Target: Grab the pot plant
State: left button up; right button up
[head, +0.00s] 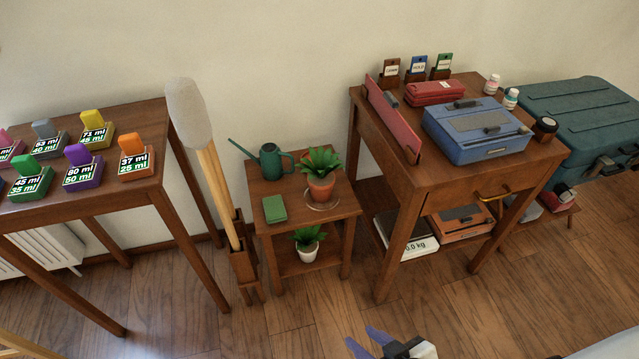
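Two pot plants stand on a small two-tier wooden side table (335,206). One plant, with spiky green leaves in a terracotta pot (321,188), stands upright on a clear saucer on the top. A smaller plant in a white pot (307,252) stands on the lower shelf. My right gripper (359,335) shows at the bottom edge, with two bluish fingers spread apart and nothing between them. It is over the floor, in front of and well apart from both plants. My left gripper is not in view.
A dark green watering can (271,162) and a green box (275,209) share the side table's top. A tall wooden stand with a pale-headed pole (187,112) is at its left. A desk with a blue case (478,132) is at its right. The floor in front is clear.

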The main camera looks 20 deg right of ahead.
aim_at(321, 178)
jog(key=u, duration=1.85)
jog(key=i, duration=1.6)
jog(key=z, duration=2.65)
jog(key=i, duration=0.5)
jog(key=u, duration=0.05)
